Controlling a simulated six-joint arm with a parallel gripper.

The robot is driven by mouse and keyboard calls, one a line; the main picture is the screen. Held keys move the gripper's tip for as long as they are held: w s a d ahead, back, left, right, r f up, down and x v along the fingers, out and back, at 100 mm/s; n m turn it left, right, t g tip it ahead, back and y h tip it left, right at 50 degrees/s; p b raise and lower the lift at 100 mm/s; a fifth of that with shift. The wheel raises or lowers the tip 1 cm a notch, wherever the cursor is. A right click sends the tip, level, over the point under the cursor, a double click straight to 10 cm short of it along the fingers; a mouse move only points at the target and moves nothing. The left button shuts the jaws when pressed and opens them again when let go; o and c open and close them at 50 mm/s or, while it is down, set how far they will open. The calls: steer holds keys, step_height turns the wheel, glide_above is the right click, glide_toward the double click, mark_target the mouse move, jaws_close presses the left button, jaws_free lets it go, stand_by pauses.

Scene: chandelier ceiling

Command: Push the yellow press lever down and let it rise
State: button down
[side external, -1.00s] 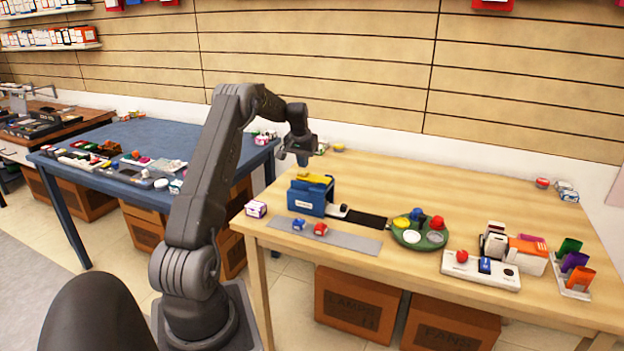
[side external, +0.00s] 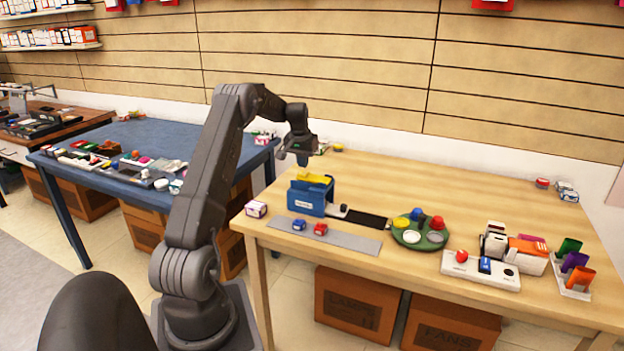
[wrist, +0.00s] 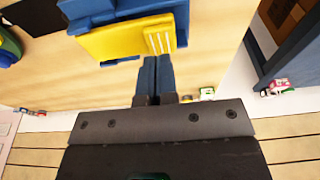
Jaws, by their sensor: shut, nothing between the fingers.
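The yellow press lever (side external: 315,179) sits on top of a blue press body (side external: 308,196) near the left end of the wooden table. In the wrist view the yellow lever (wrist: 118,38) shows as a flat plate with a ribbed pad at its right end. My gripper (side external: 302,161) is above the press, pointing down, with its blue fingers shut and empty. In the wrist view its fingertips (wrist: 156,62) are close to the lever's ribbed end. Whether they touch it is not clear.
A grey strip with a blue toy car (side external: 299,225) and a red one (side external: 320,229) lies in front of the press. A green round tray (side external: 435,242) and a white button panel (side external: 480,275) stand to the right. The table's back middle is clear.

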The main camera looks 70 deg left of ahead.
mark_target(304, 173)
steer(key=shift+f, duration=0.1)
steer(key=shift+f, duration=1)
steer(key=shift+w+d+f, duration=0.1)
steer(key=shift+d+f, duration=0.1)
steer(key=shift+f, duration=1.15)
steer(key=shift+r, duration=0.1)
steer(key=shift+s+a+r, duration=0.1)
steer(key=shift+a+r, duration=0.05)
steer(key=shift+r, duration=2)
steer(key=shift+s+a+r, duration=0.1)
steer(key=shift+a+r, duration=0.05)
steer(key=shift+r, duration=2)
